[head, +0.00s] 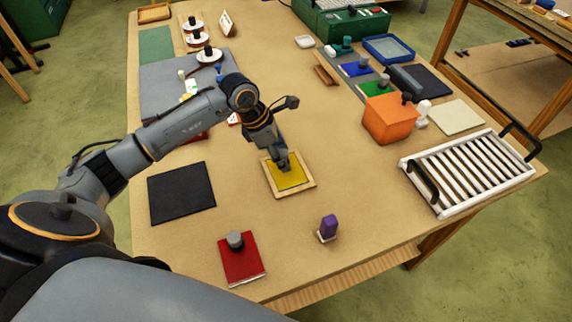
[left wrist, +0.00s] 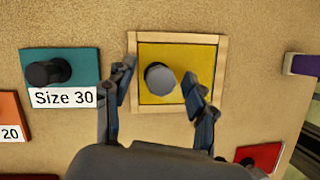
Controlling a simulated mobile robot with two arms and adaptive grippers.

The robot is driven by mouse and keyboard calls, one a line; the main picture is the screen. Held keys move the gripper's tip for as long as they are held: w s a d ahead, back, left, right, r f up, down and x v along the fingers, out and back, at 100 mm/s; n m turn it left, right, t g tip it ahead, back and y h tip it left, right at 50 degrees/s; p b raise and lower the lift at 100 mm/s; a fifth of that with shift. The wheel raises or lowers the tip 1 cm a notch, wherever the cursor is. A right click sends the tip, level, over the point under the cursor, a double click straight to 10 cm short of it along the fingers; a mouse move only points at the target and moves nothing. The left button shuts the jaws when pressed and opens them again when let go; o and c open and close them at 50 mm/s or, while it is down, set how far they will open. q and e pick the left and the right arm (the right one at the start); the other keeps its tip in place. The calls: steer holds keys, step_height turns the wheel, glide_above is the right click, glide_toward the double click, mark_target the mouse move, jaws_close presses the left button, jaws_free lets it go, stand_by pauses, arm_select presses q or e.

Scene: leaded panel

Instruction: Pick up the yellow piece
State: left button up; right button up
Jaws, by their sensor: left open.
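The yellow piece (head: 287,179) is a flat yellow square lying inside a light wooden frame (head: 307,185) on the table. In the left wrist view the yellow piece (left wrist: 185,57) has a grey round knob (left wrist: 160,79) near its middle. My left gripper (head: 284,165) is over the yellow piece and hides its knob in the head view. In the left wrist view my left gripper (left wrist: 159,75) is open, its two fingers apart on either side of the knob. My right gripper is not in view.
A red piece with a grey knob (head: 241,262) and a purple block (head: 328,227) lie nearer the front edge. A black mat (head: 181,192) is to the left. An orange box (head: 389,120) and a white slatted rack (head: 470,170) stand to the right. In the left wrist view a teal piece (left wrist: 85,62) lies beside the frame.

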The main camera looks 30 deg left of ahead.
mark_target(284, 152)
arm_select(q)
steer(key=c, duration=1.1)
jaws_close()
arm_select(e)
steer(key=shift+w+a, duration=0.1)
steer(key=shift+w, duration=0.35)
arm_select(q)
steer(key=shift+r, duration=0.1)
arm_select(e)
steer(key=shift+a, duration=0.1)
arm_select(q)
steer(key=shift+r+b, duration=0.45)
steer(key=shift+r, duration=0.05)
steer(key=b+v, duration=0.1)
steer(key=v, duration=0.1)
steer(key=shift+r, duration=0.35)
steer(key=s+a+r+b, duration=0.6)
steer(key=s+a+r, duration=0.2)
steer(key=s+r, duration=0.1)
steer(key=shift+s+a+r, duration=0.15)
steer(key=shift+s+a, duration=0.2)
steer(key=shift+s, duration=0.2)
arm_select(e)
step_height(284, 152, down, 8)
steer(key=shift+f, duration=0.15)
